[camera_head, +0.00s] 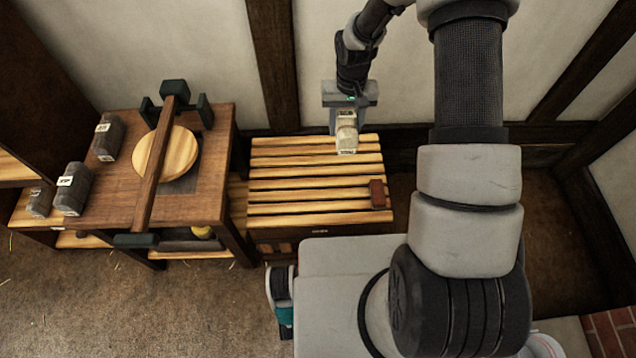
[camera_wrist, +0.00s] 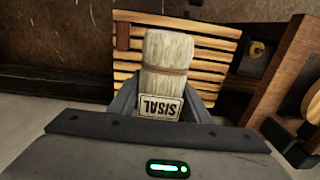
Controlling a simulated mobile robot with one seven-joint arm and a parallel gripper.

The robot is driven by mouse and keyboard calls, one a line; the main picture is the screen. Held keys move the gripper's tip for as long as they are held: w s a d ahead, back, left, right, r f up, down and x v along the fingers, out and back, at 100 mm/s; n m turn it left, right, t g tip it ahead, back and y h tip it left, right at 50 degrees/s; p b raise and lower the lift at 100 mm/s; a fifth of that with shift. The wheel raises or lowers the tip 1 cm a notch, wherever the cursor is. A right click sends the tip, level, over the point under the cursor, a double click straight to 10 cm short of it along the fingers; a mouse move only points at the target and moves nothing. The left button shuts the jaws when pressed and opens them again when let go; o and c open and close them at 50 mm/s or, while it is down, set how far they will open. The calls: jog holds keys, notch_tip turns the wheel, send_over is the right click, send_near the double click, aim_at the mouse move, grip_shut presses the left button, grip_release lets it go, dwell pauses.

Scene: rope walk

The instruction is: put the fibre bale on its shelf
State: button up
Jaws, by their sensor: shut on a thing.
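The fibre bale (camera_head: 347,140) is a pale bundle above the back right part of a slatted wooden bench. In the wrist view the bale (camera_wrist: 168,55) has a brown band and a label reading SISAL, upside down in the picture. My gripper (camera_head: 346,117) is shut on the bale, with a finger on each side; the gripper (camera_wrist: 162,105) also shows in the wrist view. Pale wooden shelf boards (camera_head: 14,172) show at the far left. I cannot tell which shelf belongs to the bale.
The slatted bench (camera_head: 300,186) carries a small red-brown block (camera_head: 377,194) at its right end. A wall stands close behind.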

jog(key=b, duration=0.9)
send_over(326, 190)
notch_tip(326, 190, down, 29)
jog(key=shift+f, duration=2.2)
jog(key=shift+d+b, duration=0.1)
jog(key=shift+b, duration=0.2)
jog(key=shift+f, duration=0.2)
jog(key=o, duration=1.2)
jog(key=shift+r, duration=0.15)
